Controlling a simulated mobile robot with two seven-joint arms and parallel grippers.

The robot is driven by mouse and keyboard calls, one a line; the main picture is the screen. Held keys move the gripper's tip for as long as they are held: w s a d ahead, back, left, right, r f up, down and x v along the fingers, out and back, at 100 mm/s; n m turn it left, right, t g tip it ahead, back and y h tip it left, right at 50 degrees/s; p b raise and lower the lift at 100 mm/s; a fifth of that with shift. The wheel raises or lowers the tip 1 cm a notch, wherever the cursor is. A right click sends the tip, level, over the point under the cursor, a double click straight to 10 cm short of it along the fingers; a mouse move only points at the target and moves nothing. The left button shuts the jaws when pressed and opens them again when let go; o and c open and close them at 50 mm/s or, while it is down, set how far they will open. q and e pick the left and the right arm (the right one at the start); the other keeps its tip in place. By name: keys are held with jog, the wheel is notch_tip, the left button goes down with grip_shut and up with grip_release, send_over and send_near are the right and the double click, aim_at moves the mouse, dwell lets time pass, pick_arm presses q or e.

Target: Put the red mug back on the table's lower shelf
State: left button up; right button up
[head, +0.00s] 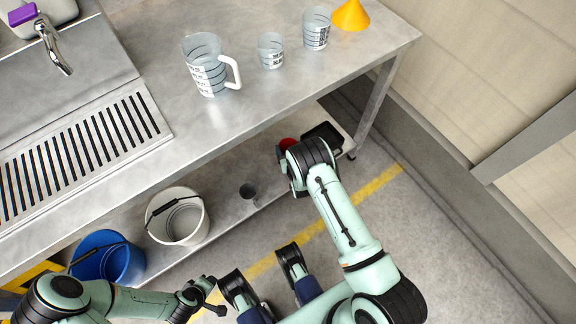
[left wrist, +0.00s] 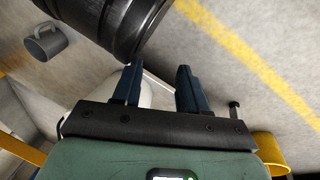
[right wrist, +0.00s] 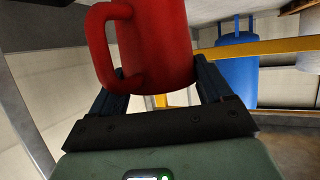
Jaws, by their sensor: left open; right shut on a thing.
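The red mug (right wrist: 160,45) is in the jaws of my right gripper (right wrist: 158,78), which is shut on it; its handle is at the left in the right wrist view. In the head view only a bit of the red mug (head: 288,143) shows beyond my right wrist, by the right end of the lower shelf (head: 222,218). I cannot tell whether it touches the shelf. My left gripper (left wrist: 155,70) is open and empty over the floor, away from the shelf. In the head view it is small and hard to make out.
Measuring jugs and a yellow funnel (head: 350,15) stand on the tabletop. A table leg (head: 376,100) stands at the right.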

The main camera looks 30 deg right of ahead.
notch_tip(320, 180, down, 14)
jog(key=b, duration=0.4)
jog(key=shift+r+b, duration=0.15)
jog(key=shift+b, duration=0.25)
jog(key=shift+f, duration=0.3)
pick_arm(q)
jog(key=s+a+f+g, duration=0.1)
jog(key=s+f+g, duration=0.3)
jog(key=s+f, duration=0.3)
jog(key=s, duration=0.3)
jog(key=shift+s+a+n, duration=0.2)
jog(key=shift+s+n, duration=0.1)
jog(key=shift+n, duration=0.1)
jog(key=shift+f, duration=0.1)
pick_arm(e)
jog(key=o, duration=1.2)
jog(key=shift+f, duration=0.15)
